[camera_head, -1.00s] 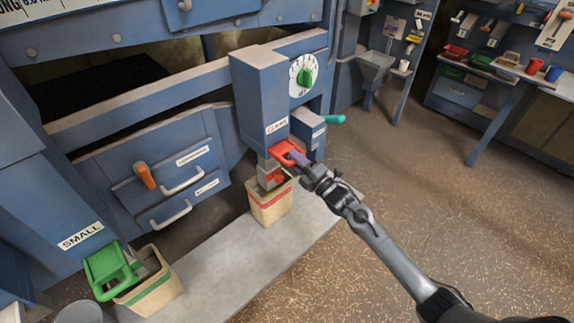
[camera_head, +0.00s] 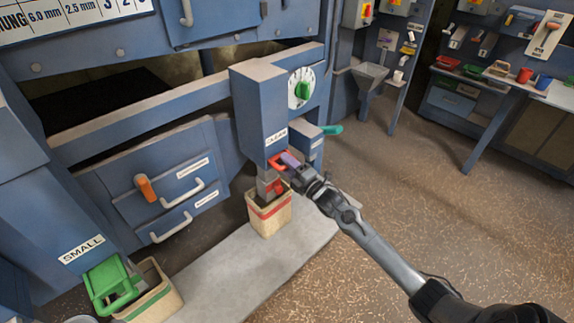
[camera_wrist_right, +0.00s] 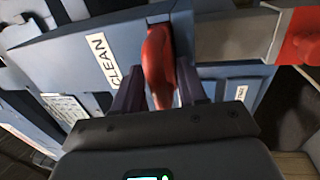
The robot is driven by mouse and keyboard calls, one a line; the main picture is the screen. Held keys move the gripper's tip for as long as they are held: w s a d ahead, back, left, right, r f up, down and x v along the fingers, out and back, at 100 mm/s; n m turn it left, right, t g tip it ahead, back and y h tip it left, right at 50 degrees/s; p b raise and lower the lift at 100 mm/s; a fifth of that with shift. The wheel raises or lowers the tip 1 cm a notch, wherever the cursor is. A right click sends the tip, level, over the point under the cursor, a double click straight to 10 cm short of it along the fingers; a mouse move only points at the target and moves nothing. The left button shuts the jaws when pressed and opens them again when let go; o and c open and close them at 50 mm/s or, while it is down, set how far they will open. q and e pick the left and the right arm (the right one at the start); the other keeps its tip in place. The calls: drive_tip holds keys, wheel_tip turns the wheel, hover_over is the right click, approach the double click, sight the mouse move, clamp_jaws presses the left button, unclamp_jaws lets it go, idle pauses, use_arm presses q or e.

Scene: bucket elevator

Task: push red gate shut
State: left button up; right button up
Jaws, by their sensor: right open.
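The red gate handle (camera_head: 276,161) sits under the blue chute (camera_head: 262,112) labelled CLEAN, in the middle of the head view. My right gripper (camera_head: 289,162) is at this handle, coming from the lower right. In the right wrist view the red handle (camera_wrist_right: 158,55) stands between the two dark purple fingers of my right gripper (camera_wrist_right: 158,85). The fingers are open around it; whether they touch it I cannot tell. The gate plate itself is largely hidden by the chute and gripper. My left gripper is not in view.
A beige bucket with a red band (camera_head: 270,217) stands under the chute. A second bucket (camera_head: 152,290) and a green gate (camera_head: 110,286) are at the lower left by the SMALL label. A teal handle (camera_head: 332,130) juts out right of the chute. The floor on the right is clear.

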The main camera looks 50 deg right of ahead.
drive_tip(key=s+f+p, duration=0.2)
drive_tip(key=s, duration=0.8)
drive_tip(key=shift+s+a, duration=0.25)
drive_tip(key=shift+s, duration=0.05)
drive_tip(key=shift+r, duration=0.1)
